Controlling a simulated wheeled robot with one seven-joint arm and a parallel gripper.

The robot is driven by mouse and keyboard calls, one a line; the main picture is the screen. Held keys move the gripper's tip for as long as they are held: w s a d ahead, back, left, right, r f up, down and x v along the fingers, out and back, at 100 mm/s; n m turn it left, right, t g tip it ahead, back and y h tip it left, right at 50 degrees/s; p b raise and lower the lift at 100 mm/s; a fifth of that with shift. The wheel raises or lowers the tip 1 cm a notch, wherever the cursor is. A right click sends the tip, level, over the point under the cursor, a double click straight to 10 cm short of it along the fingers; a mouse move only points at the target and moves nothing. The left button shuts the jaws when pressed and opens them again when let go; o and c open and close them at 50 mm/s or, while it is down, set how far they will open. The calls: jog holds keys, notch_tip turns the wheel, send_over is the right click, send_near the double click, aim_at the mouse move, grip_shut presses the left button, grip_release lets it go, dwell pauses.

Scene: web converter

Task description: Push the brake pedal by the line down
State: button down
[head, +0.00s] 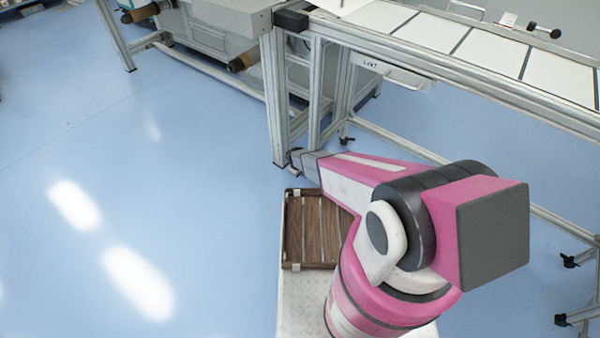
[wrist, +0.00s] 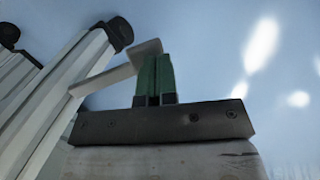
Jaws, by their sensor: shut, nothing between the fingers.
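A pale grey flat lever (wrist: 112,74), which looks like the brake pedal, sticks out beside the metal legs in the wrist view. Its wider end is right behind my fingertips. My gripper (wrist: 155,60) has green fingers held together, with nothing between them. The fingertips overlap the lever's end in the picture; I cannot tell whether they touch it. In the head view my gripper (head: 297,158) is low, by the foot of the line's leg, and the pedal cannot be made out there.
The line's aluminium frame (head: 273,100) stands just beyond my gripper, with a long table (head: 470,85) running right. A wooden slatted tray (head: 312,232) lies below my arm. Casters (head: 571,261) stand at the right. The blue floor (head: 130,190) at left is clear.

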jog(key=shift+w+f, duration=0.1)
jog(key=shift+f, duration=0.25)
dwell(0.3)
jog(key=s+a+r, duration=0.5)
jog(key=s+r, duration=0.1)
jog(key=r, duration=0.6)
jog(key=shift+s, duration=0.35)
jog(key=s+d+r+m, duration=0.3)
jog(key=d+r, duration=0.4)
jog(key=r, duration=0.4)
jog(key=s+d+r+m+g+y, duration=0.1)
jog(key=s+d+r+m, duration=0.3)
jog(key=d+r, duration=0.4)
jog(key=s+d+r+m+g, duration=0.1)
jog(key=s+d+r+m, duration=0.2)
jog(key=r, duration=1.1)
jog(key=s+d, duration=0.2)
jog(key=d, duration=0.3)
jog(key=shift+s+d+r+y, duration=0.2)
jog(key=shift+r+y, duration=0.15)
jog(key=shift+y, duration=0.05)
